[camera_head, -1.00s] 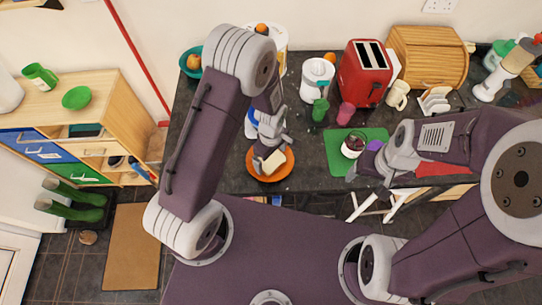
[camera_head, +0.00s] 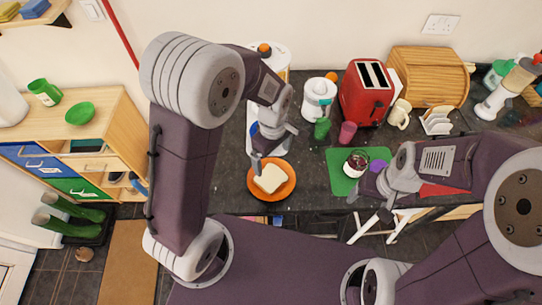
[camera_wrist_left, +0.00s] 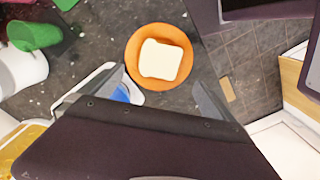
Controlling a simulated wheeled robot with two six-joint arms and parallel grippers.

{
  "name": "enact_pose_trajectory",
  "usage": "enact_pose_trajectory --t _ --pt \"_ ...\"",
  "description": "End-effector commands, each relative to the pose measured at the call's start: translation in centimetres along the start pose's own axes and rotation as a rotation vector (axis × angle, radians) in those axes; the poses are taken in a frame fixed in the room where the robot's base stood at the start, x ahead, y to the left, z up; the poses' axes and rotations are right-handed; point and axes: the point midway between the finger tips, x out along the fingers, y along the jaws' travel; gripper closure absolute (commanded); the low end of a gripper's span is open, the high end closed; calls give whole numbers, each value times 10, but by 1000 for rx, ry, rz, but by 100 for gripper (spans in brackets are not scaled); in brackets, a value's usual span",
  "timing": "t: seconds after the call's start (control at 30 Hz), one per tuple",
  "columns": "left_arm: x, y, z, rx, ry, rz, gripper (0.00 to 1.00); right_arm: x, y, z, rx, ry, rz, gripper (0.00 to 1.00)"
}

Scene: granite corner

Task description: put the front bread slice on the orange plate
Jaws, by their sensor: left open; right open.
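A white bread slice (camera_head: 270,179) lies on the orange plate (camera_head: 286,191) near the counter's front edge. In the left wrist view the bread slice (camera_wrist_left: 161,60) lies flat within the rim of the orange plate (camera_wrist_left: 134,55). My left gripper (camera_head: 277,151) is open and empty, above and behind the plate, apart from the bread. Its two fingers (camera_wrist_left: 160,100) show spread apart in the left wrist view.
The green mat (camera_head: 339,184) carries a dark jar with a white label (camera_head: 356,162). A red toaster (camera_head: 366,92), a white juicer (camera_head: 318,98), a green cup (camera_head: 322,128), a pink cup (camera_head: 347,132) and a toast rack (camera_head: 436,122) stand on the counter.

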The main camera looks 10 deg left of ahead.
Motion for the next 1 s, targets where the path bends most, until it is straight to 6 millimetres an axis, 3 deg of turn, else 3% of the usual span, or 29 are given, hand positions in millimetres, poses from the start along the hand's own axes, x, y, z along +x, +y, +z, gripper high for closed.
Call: enact_pose_trajectory --t 0.07,0.3,0.43,0.77,0.87,1.0 --pt "-3 -8 -4 72 2 10 0 0 0 0 0 0 0 27" --pt "-14 -77 -24 702 45 63 0 0 0 0 0 0 0 27" --pt "-15 -102 -27 945 75 71 0 0 0 0 0 0 0 27" --pt "-14 -109 -27 1033 85 71 0 0 0 0 0 0 0 27" --pt "1 -109 -27 1033 84 71 0 15 0 2 0 0 0 27" --pt "38 -109 -27 1032 84 71 0 52 1 6 0 0 0 27"
